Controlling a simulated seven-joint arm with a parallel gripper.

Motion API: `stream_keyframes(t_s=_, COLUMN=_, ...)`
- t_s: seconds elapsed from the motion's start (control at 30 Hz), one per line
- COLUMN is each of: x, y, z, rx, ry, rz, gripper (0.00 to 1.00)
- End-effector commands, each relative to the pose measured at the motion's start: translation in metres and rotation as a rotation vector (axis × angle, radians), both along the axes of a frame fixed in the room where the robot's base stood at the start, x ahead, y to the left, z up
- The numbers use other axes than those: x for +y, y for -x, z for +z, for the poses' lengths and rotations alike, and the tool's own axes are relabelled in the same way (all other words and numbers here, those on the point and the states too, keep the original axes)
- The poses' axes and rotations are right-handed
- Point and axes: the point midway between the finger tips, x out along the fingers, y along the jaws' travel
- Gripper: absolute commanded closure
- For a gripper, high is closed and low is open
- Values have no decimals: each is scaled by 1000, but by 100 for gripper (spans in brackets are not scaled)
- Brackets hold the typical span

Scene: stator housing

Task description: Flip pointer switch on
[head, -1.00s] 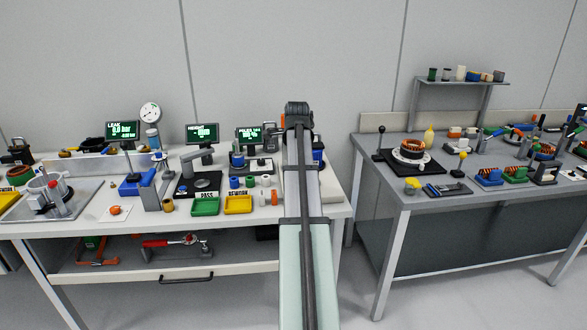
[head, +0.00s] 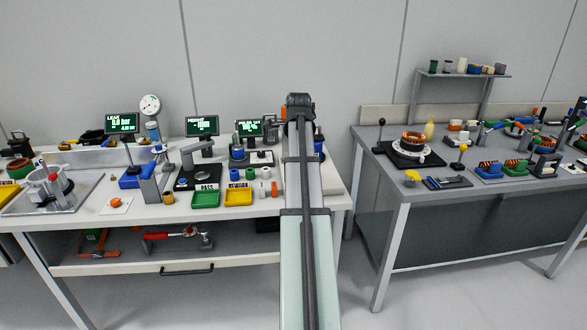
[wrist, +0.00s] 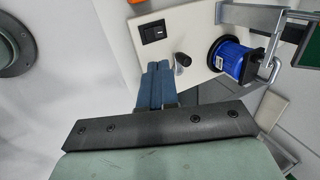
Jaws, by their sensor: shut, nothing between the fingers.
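My gripper (wrist: 156,70) shows in the wrist view as two blue fingers pressed together, with nothing between them. Just right of the fingertips, a small dark knob with a pale end (wrist: 182,61) stands on a white panel. A black rocker switch (wrist: 153,32) in a black plate lies above the fingertips. I cannot tell for certain which is the pointer switch, nor its setting. The fingertips look close to the panel; contact is unclear. In the head view, my arm covers the fingers and this panel.
A blue cylinder (wrist: 232,60) with a metal shackle is right of the knob. In the head view, green (head: 205,198) and yellow (head: 239,198) trays and test instruments stand left of my arm. A grey bench (head: 375,165) with stator parts stands at right, across a gap.

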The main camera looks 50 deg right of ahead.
Motion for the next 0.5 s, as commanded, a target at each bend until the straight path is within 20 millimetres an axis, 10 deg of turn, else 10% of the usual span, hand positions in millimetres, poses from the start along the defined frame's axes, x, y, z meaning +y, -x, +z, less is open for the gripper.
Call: stream_keyframes(t_s=0.5, x=-18, y=-18, z=-63, rx=2, ry=-2, rz=0, gripper=100)
